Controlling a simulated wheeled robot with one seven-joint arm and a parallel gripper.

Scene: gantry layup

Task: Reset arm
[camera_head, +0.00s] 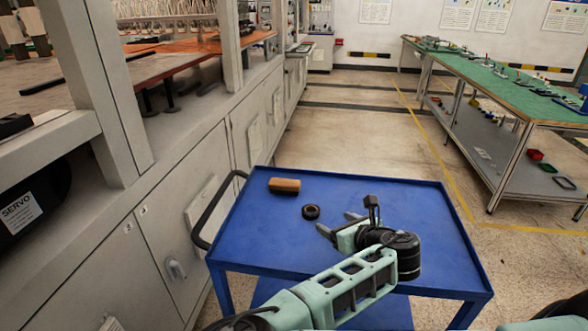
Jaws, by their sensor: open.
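My gripper (338,224) is open, with its two fingers apart and pointing left above the blue cart top. Nothing shows between the fingers. My arm reaches in from the bottom of the picture over the front part of the cart. A dark round ring-like object (311,212) lies on the cart just left of the fingertips, apart from them. A tan-brown block (284,185) lies farther back and left on the cart. The gripper's exact height above the cart is hard to tell.
The blue cart (400,192) has a raised rim and a black handle (207,212) at its left. A grey machine cabinet (165,225) stands close along the left. A green-topped workbench (500,88) stands at the right. The floor (350,125) behind the cart is clear.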

